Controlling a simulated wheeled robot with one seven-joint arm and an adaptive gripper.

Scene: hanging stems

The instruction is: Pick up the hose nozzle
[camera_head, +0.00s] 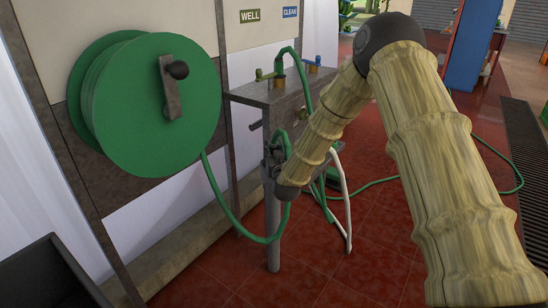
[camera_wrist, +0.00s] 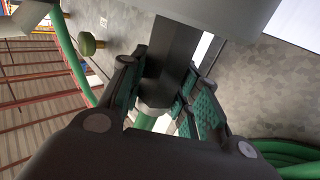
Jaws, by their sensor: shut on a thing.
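The hose nozzle (camera_wrist: 172,62) is a dark grey body between my finger pads in the wrist view. A green hose end (camera_wrist: 146,121) shows just below it. My gripper (camera_wrist: 165,98) is shut on the nozzle, with its green-textured pads on both sides. The nozzle cannot be made out there.
A metal stand (camera_head: 285,92) with taps and green hoses is beside my gripper. A large green hose reel (camera_head: 150,95) hangs at left. A white hose (camera_head: 346,205) drops to the red tiled floor (camera_head: 325,250). A dark bin (camera_head: 50,275) is at lower left.

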